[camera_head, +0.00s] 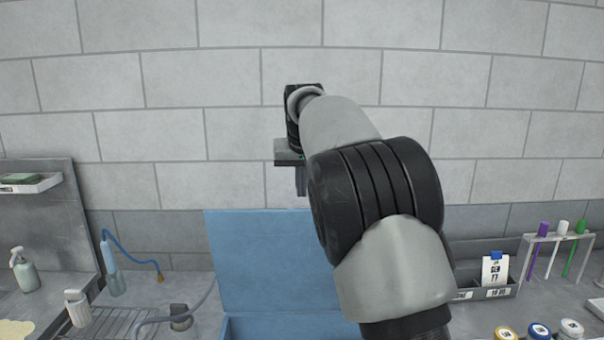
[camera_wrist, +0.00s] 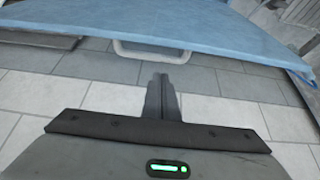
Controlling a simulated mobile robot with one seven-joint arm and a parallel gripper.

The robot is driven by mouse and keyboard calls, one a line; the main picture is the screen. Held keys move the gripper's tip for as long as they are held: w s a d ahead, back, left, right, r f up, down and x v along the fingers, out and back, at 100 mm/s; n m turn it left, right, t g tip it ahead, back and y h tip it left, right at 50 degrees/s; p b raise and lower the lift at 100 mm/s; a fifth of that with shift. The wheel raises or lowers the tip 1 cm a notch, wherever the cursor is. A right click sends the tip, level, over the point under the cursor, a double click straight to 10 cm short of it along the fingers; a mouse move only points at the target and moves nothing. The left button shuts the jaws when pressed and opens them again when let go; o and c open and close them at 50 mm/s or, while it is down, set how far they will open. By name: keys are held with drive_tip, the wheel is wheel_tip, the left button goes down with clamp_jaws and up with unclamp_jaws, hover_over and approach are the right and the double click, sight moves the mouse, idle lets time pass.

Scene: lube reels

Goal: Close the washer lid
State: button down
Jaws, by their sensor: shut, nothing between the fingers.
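The blue washer lid (camera_head: 262,258) stands raised, close to upright, at the lower middle of the head view. A strip of the blue washer body (camera_head: 275,328) shows below it. My arm hides the right part of both. My gripper (camera_head: 302,192) points down above the lid's top edge in the head view; its depth against the lid is unclear there. In the wrist view my gripper (camera_wrist: 161,82) is shut and empty. The blue lid (camera_wrist: 190,36) spans the top of that view, ahead of the fingertips and apart from them. A pale loop, perhaps a handle (camera_wrist: 150,52), shows at its edge.
A block wall (camera_head: 150,130) stands behind. Left of the washer are a wire rack (camera_head: 110,322), bottles (camera_head: 77,308) and a blue hose (camera_head: 135,254). On the right are a tube rack (camera_head: 555,240), a card tray (camera_head: 492,291) and several capped jars (camera_head: 539,331).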

sight(303, 209)
drive_tip(key=s, duration=0.1)
drive_tip(key=s+f, duration=0.1)
drive_tip(key=shift+s+b, duration=0.35)
drive_tip(key=shift+s+f, duration=0.2)
drive_tip(key=shift+s, duration=0.2)
